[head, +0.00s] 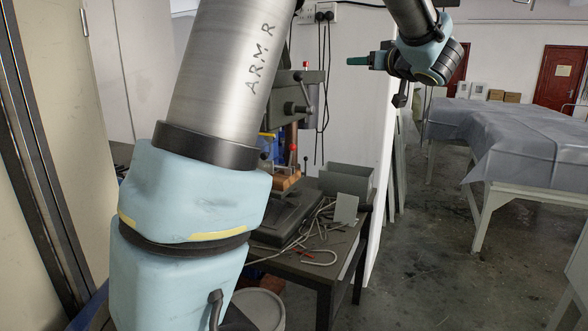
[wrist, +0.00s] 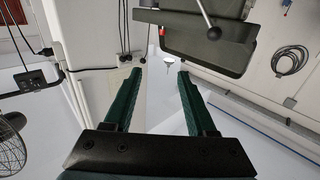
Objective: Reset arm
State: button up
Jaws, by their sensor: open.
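My gripper (head: 358,61) shows at the upper right of the head view, raised and pointing left, clear of the workbench. In the wrist view my gripper (wrist: 161,66) shows two dark green fingers spread apart with nothing between them. My arm fills the left and middle of the head view and hides part of the machine behind it. No object is held.
A dark workbench (head: 325,272) carries a drill-like machine (head: 296,95), a grey metal box (head: 345,178) and loose cables. A white panel stands behind it. A table with a grey sheet (head: 500,130) is at the right. The floor between them (head: 425,255) is clear.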

jog(key=w+a+f+m+g+h, duration=0.1)
jog(key=w+a+f+m+h, duration=0.15)
jog(key=f, duration=0.25)
jog(key=w+a+f+m+h, duration=0.1)
jog(key=a+f+m+h, duration=0.1)
jog(key=f+h, duration=0.25)
jog(key=s+a+f+m+g+h, duration=0.1)
jog(key=s+a+f+g, duration=0.25)
jog(key=f, duration=0.35)
jog(key=s+a+f+m+g, duration=0.1)
jog(key=s+a+f+g, duration=0.25)
jog(key=f, duration=0.25)
jog(key=s+a+f+g, duration=0.2)
jog(key=s+a+f, duration=0.2)
jog(key=s, duration=0.2)
jog(key=s+a+f+n+g+y, duration=0.1)
jog(key=s+a+f+g, duration=0.2)
jog(key=s, duration=0.4)
jog(key=s+a+f+g+y, duration=0.1)
jog(key=s+a+f+g, duration=0.1)
jog(key=s+a+f, duration=0.3)
jog(key=shift+s+a, duration=0.3)
jog(key=shift+s, duration=0.85)
jog(key=shift+n, duration=0.25)
